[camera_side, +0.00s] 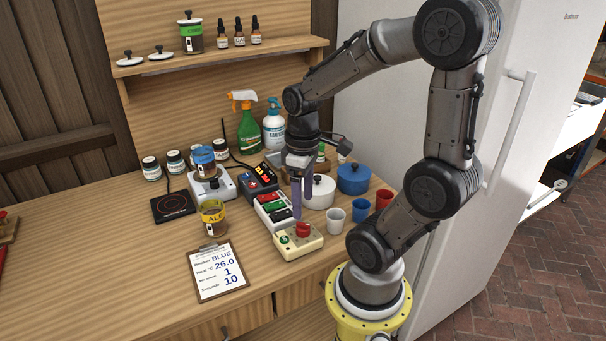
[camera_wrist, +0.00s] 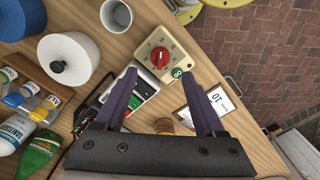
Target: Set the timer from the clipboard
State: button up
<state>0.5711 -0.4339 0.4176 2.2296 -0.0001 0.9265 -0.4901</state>
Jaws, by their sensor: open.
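The timer, a cream box (camera_side: 284,246) with a red knob (camera_side: 303,229) and a green button, sits near the front of the bench. In the wrist view the red knob (camera_wrist: 160,56) and green button (camera_wrist: 177,72) lie just beyond the fingertips. The clipboard (camera_side: 218,272) lies flat to its left, reading BLUE, 26.0, 1 and 10. It is partly visible in the wrist view (camera_wrist: 208,108). My gripper (camera_side: 297,216) is open and empty, pointing down above and behind the knob; its fingers (camera_wrist: 159,77) appear apart from it.
A white pot (camera_side: 319,193), blue pot (camera_side: 353,179) and cups (camera_side: 336,220) stand to the right. Bare wood lies left of the clipboard.

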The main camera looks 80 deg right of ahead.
aim_at(301, 224)
notch_tip(301, 224, up, 7)
dwell(0.3)
jog(key=shift+f, duration=0.1)
jog(key=a+r+n+t, duration=0.1)
jog(key=a+t, duration=0.4)
jog(key=a, duration=0.5)
jog(key=shift+s+a+r+t, duration=0.15)
jog(key=shift+a+r+t, duration=0.2)
jog(key=shift+r, duration=0.25)
jog(key=shift+c, duration=0.2)
dwell(1.0)
